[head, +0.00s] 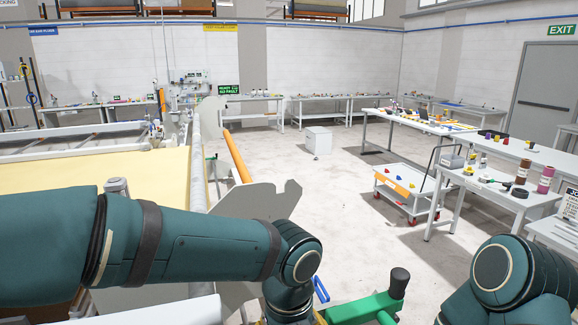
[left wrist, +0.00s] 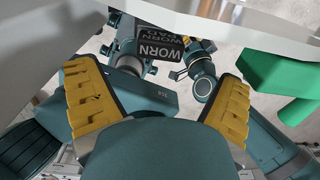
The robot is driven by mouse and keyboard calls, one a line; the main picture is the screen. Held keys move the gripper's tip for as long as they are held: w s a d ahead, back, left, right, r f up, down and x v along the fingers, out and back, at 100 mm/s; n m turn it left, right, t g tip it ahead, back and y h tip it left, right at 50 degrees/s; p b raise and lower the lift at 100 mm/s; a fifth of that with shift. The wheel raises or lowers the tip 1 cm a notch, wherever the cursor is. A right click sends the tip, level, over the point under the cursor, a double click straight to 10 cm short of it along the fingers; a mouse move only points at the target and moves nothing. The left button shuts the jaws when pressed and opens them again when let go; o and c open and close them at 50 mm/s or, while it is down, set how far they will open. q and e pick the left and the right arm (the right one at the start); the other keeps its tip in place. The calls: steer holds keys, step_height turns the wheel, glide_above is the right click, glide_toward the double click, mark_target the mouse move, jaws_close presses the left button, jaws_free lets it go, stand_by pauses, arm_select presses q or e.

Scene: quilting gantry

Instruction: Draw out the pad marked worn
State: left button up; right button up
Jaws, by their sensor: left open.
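In the left wrist view a dark block with white lettering, WORN PAD on one face and WORN on another, is the worn pad (left wrist: 162,46). It sits at the lower edge of a pale panel (left wrist: 210,22). My left gripper (left wrist: 156,78) is open, with its yellow-padded fingers spread to either side below the pad. The pad lies ahead of the gap, and nothing is held between the fingers. In the head view my left arm reaches across the lower left, and its gripper is out of sight. My right arm shows at the lower right; its gripper is not seen.
A green part (left wrist: 275,70) stands close right of my left gripper; a green bracket with a dark knob (head: 398,282) shows in the head view. The gantry's grey end plate (head: 255,205) is beside my left arm. A cart (head: 408,188) stands right of open floor.

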arm_select(q)
step_height(320, 180, down, 7)
steer(key=b, duration=0.5)
steer(key=shift+f, duration=0.1)
steer(key=shift+f+b, duration=0.5)
steer(key=shift+f, duration=0.1)
arm_select(e)
step_height(320, 180, down, 7)
steer(key=shift+a, duration=0.2)
arm_select(q)
steer(key=shift+p, duration=0.5)
arm_select(e)
steer(key=shift+w+r, duration=0.1)
steer(key=shift+r, duration=0.3)
arm_select(q)
steer(key=c, duration=1.3)
steer(key=shift+r, duration=0.2)
arm_select(e)
steer(key=shift+r, duration=0.1)
arm_select(q)
steer(key=shift+r+p, duration=2.85)
steer(key=shift+p, duration=0.05)
arm_select(e)
steer(key=shift+r, duration=2.8)
